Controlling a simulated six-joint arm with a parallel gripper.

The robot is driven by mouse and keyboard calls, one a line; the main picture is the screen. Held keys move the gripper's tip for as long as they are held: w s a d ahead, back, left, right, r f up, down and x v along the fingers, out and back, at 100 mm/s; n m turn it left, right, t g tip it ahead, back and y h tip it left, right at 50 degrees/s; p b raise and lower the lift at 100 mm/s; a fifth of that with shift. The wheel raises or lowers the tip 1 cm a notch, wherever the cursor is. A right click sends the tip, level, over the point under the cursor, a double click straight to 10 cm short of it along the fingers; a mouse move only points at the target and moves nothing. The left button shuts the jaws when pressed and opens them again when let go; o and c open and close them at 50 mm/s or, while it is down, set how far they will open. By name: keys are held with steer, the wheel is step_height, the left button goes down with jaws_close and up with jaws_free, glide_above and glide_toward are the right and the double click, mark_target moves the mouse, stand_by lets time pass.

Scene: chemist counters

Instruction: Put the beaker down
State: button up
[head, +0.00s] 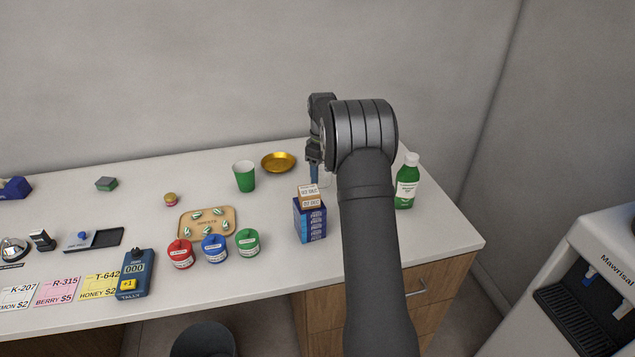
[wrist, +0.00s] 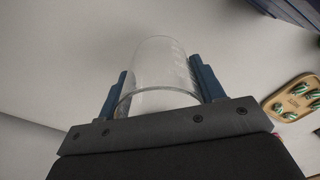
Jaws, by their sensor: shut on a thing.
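The beaker (wrist: 160,75) is clear glass with faint markings, and it sits between the two blue fingers of my gripper (wrist: 158,88) in the wrist view. My gripper is shut on it. In the head view my gripper (head: 315,172) points down over the right part of the counter, behind the stacked boxes. Only a faint edge of the beaker (head: 325,179) shows there, partly hidden by my arm. I cannot tell whether its base touches the counter (head: 440,232).
A blue box with a small carton (head: 310,215) on top stands just in front of my gripper. A green bottle (head: 407,181) stands to the right, a gold dish (head: 278,162) and green cup (head: 244,176) to the left. Three lidded jars (head: 214,248) and a wooden tray (head: 184,222) are further left.

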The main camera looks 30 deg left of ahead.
steer(key=shift+s+a+f, duration=0.1)
steer(key=shift+a+f, duration=0.3)
steer(key=shift+a, duration=0.3)
steer(key=shift+f, duration=1.95)
steer(key=shift+f, duration=0.15)
steer(key=o, duration=1)
step_height(320, 180, up, 12)
